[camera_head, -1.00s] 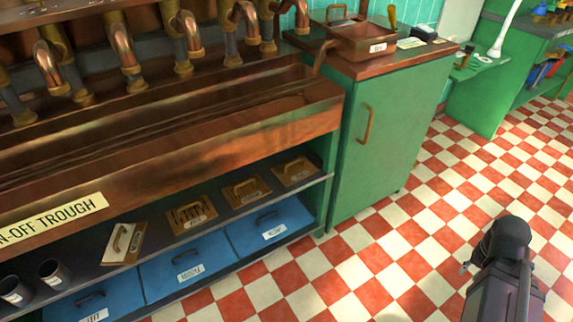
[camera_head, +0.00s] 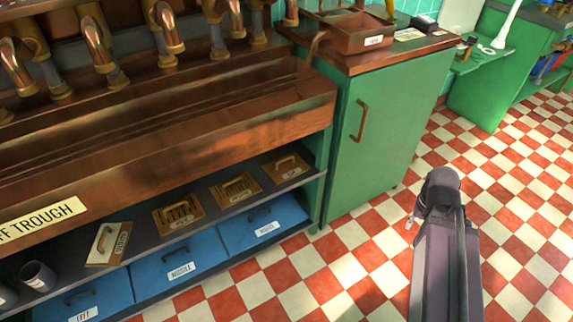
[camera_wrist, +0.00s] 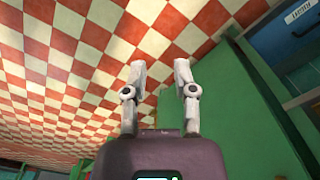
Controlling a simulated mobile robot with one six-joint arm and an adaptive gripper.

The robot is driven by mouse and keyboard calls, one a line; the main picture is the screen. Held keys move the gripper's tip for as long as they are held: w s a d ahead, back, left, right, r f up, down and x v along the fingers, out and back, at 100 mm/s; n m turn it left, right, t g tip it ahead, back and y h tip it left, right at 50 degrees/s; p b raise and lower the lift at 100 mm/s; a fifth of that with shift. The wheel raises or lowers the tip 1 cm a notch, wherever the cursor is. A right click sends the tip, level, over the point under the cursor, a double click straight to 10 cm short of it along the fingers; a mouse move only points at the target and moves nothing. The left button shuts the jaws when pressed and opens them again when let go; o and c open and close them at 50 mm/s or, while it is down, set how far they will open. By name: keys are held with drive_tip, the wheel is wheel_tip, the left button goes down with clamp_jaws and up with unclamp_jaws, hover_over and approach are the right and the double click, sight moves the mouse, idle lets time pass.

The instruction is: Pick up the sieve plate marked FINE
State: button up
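Several brown plates with brass-coloured handles lie in a row on the dark shelf under the copper trough in the head view: a left one (camera_head: 178,214), a middle one (camera_head: 236,189) and a right one (camera_head: 287,167). Each seems to have a small label, too small to read, so I cannot tell which is FINE. My gripper (camera_wrist: 160,82) shows in the wrist view with its two pale fingers apart and nothing between them. It is over the checkered floor beside the green cabinet, away from the plates. In the head view my arm hides most of it.
Blue labelled bins (camera_head: 262,228) stand below. The copper trough (camera_head: 200,135) overhangs the shelf. The green cabinet (camera_head: 385,130) stands at its right end. The red-and-white floor (camera_head: 330,265) in front is free.

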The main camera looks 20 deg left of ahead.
drive_tip(key=shift+a, duration=0.45)
drive_tip(key=w+a+f+n+t+h+b, duration=0.2)
drive_tip(key=w+a+n+b, duration=0.3)
drive_tip(key=a, duration=0.6)
drive_tip(key=w+a+f+n+t+h+b, duration=0.1)
drive_tip(key=w+a+f+n+t+h, duration=0.1)
drive_tip(key=a+n, duration=0.7)
drive_tip(key=s+a+n+t+b, duration=0.1)
drive_tip(key=a+n+t, duration=0.1)
drive_tip(key=a, duration=0.7)
drive_tip(key=s+a+n+t+y+b, duration=0.1)
drive_tip(key=s+a+n+t+b, duration=0.1)
drive_tip(key=a+n, duration=0.3)
drive_tip(key=s+a+n+t+b, duration=0.1)
drive_tip(key=a+n, duration=0.3)
drive_tip(key=a, duration=0.9)
drive_tip(key=shift+s+a+r+t+y+b, duration=0.2)
drive_tip(key=shift+s+r+t+y+b, duration=0.15)
drive_tip(key=shift+t, duration=0.35)
hover_over(277, 175)
